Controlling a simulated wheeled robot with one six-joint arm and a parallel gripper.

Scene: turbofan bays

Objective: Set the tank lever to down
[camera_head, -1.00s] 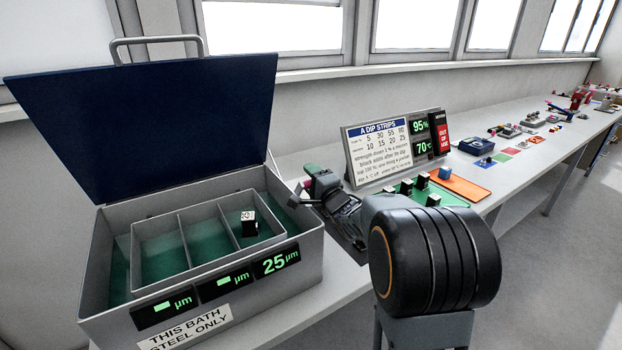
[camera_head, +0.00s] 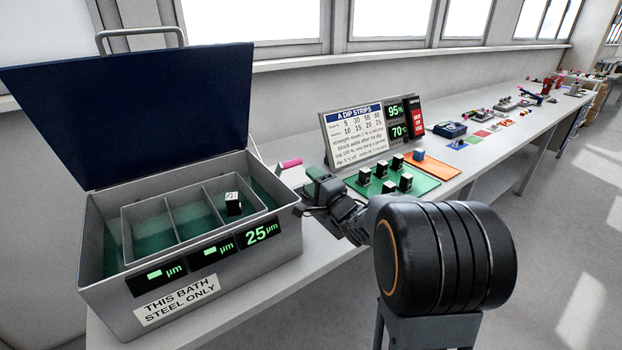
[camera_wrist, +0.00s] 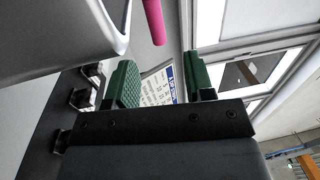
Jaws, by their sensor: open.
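The tank (camera_head: 190,285) is the grey bath at the left with its dark blue lid (camera_head: 140,110) standing open. Its lever has a pink grip (camera_head: 290,163) sticking out past the tank's right side, near the back corner. The pink grip also shows at the top of the wrist view (camera_wrist: 153,20). My gripper (camera_head: 318,178) is beside the tank's right wall, just right of the pink grip and apart from it. In the wrist view my gripper (camera_wrist: 160,80) has its green pads spread with nothing between them. The lever's pivot is hidden.
A black-and-white block (camera_head: 233,204) sits in the tank's right compartment. A green mat (camera_head: 425,184) with several dark blocks lies right of my gripper, before the dip strips sign (camera_head: 355,138). An orange mat (camera_head: 436,168) and other items line the bench beyond.

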